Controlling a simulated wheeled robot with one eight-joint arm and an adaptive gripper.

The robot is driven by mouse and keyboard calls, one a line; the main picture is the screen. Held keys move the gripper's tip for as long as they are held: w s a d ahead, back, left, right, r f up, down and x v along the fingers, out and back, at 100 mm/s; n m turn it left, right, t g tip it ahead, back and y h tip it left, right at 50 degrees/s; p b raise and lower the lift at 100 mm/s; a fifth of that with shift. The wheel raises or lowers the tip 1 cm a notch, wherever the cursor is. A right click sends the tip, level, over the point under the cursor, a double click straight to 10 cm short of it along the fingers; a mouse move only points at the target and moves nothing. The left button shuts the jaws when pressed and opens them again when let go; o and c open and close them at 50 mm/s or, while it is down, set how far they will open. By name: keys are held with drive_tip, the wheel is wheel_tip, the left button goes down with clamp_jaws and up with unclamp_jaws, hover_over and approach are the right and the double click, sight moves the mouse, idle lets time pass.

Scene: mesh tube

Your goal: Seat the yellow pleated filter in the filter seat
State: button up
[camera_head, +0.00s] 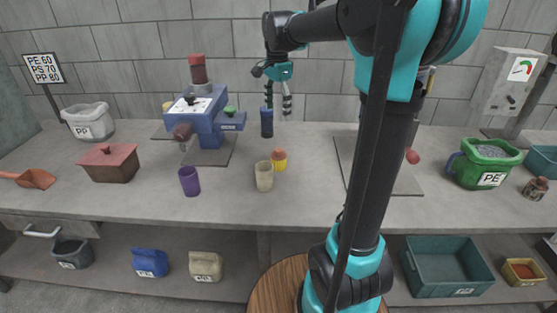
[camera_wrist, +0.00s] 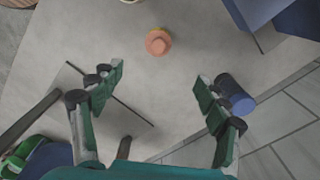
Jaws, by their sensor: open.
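A small yellow cylinder with an orange top (camera_head: 279,160), probably the yellow pleated filter, stands upright on the workbench near the middle. In the wrist view its orange top (camera_wrist: 158,41) shows beyond the open fingers. My gripper (camera_head: 278,104) points down over the back of the bench, open and empty, above and behind it; the spread fingers (camera_wrist: 160,88) also show in the wrist view. A dark blue cylinder (camera_head: 266,123) stands under the left finger as seen from the head, and beside the right finger in the wrist view (camera_wrist: 236,88). I cannot pick out the filter seat with certainty.
A beige cup (camera_head: 264,177) stands just in front of the yellow cylinder, and a purple cup (camera_head: 189,181) further left. A blue machine (camera_head: 203,125) stands at the back left. A grey plate (camera_head: 405,180) lies to the right, partly hidden behind my arm. The brick wall closes the back.

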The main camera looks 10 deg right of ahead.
drive_tip(key=r+m, duration=0.1)
drive_tip(key=m, duration=0.2)
hover_over(278, 149)
wheel_tip(278, 149, down, 12)
drive_tip(key=shift+a+r, duration=0.1)
drive_tip(key=shift+r, duration=0.15)
drive_tip(key=shift+s+f, duration=0.15)
drive_tip(key=shift+f, duration=2.7)
drive_tip(key=c, duration=1.3)
drive_tip(key=shift+r, duration=0.1)
drive_tip(key=shift+c, duration=0.2)
